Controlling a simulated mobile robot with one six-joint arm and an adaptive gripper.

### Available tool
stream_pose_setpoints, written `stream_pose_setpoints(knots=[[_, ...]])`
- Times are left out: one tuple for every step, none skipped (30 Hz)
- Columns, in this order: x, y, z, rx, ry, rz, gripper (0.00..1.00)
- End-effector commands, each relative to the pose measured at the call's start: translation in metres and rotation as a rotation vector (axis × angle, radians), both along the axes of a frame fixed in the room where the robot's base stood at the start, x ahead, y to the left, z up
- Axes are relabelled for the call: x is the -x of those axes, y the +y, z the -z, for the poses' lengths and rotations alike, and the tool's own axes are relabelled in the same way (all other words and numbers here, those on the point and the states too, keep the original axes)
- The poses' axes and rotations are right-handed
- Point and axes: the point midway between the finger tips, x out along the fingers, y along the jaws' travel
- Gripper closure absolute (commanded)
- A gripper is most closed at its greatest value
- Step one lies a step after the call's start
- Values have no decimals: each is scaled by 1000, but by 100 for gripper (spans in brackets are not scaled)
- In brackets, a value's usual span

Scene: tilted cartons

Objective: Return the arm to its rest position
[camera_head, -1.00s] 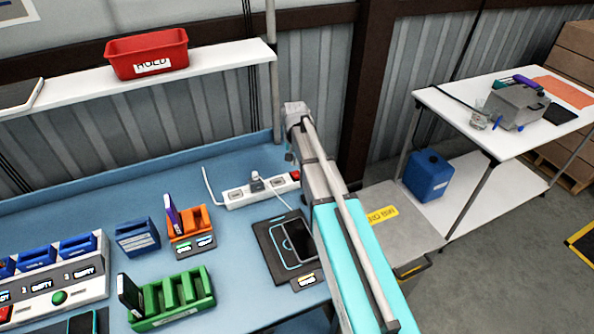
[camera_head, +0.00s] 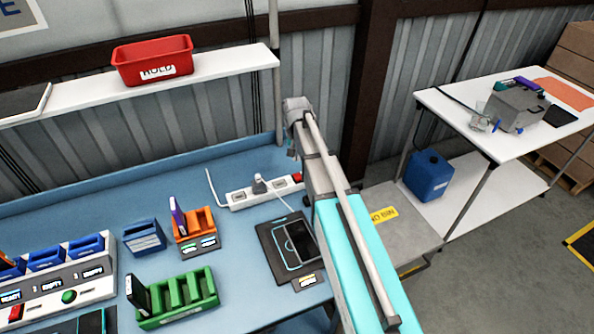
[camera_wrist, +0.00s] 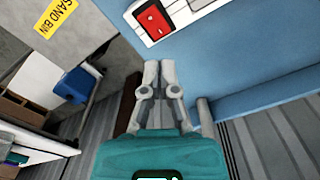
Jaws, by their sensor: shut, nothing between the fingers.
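My gripper (camera_wrist: 158,75) shows in the wrist view with its grey fingers shut and nothing between them. It hangs above the floor gap beside the blue bench, near the bench's edge, with the red switch of the power strip (camera_wrist: 153,20) ahead of it. In the head view my teal and grey arm (camera_head: 350,240) reaches up from the bottom, over the right end of the blue bench (camera_head: 80,220).
A sand bin (camera_head: 395,235) and a white table (camera_head: 460,110) stand right. A red bin (camera_head: 152,62) sits on the shelf.

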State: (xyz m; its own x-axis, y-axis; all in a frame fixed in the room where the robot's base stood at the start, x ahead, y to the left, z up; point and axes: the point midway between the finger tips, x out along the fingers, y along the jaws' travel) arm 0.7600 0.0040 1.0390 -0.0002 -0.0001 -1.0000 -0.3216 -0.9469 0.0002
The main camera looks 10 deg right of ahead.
Motion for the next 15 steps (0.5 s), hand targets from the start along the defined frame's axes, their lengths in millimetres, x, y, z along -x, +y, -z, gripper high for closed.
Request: stream_pose_setpoints(knots=[[1,0,0,0,0,-1,100],[3,0,0,0,0,-3,100],[6,0,0,0,0,-6,100],[9,0,0,0,0,-9,100],[13,0,0,0,0,-13,100],[19,-1,0,0,0,-21,100],[25,-1,1,0,0,-29,100],[32,-1,1,0,0,-37,100],[42,-1,1,0,0,-50,100],[51,-1,1,0,0,-61,100],[60,-2,2,0,0,-73,100],[73,-2,2,0,0,-91,100],[83,-2,2,0,0,-105,100],[94,-2,2,1,0,-120,100],[109,-3,3,1,0,-141,100]])
